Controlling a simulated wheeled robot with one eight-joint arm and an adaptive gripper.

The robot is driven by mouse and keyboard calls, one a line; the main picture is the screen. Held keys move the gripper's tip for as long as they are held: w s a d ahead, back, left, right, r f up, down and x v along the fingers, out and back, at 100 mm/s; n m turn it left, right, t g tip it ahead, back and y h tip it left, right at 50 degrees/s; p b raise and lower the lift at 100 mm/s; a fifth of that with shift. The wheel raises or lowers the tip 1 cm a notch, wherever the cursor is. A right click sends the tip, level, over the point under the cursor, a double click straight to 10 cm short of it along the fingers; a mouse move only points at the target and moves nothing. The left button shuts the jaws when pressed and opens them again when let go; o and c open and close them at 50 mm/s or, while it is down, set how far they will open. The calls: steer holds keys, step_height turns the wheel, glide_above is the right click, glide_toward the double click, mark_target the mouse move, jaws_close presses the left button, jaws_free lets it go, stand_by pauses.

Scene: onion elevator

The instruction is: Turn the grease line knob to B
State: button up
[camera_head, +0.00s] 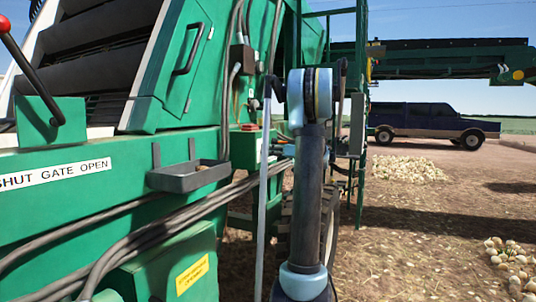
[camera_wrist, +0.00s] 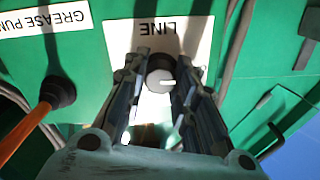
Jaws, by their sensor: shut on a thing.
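The grease line knob (camera_wrist: 160,75) is a dark round knob with a pale pointer mark, set on a white plate marked LINE (camera_wrist: 168,32), which appears upside down in the wrist view. My gripper (camera_wrist: 162,64) is shut on the knob, with one finger on each side of it. The position letters on the plate are hidden or unreadable, so I cannot tell which one the pointer faces. In the head view my arm hides the knob and gripper.
Beside the plate are a GREASE PUMP label (camera_wrist: 42,20) and an orange-handled lever (camera_wrist: 30,130) with a black boot. The head view shows a red-tipped gate lever (camera_head: 32,75), a grey tray (camera_head: 188,176), cables, onion piles (camera_head: 408,169) and a parked dark truck (camera_head: 432,121).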

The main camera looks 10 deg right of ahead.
steer(key=shift+m, duration=0.4)
steer(key=m, duration=2.2)
steer(key=shift+d+f+m, duration=0.15)
steer(key=shift+f+m, duration=0.1)
steer(key=shift+m, duration=0.15)
steer(key=o, duration=1.1)
steer(key=shift+w, duration=0.1)
steer(key=shift+c, duration=0.2)
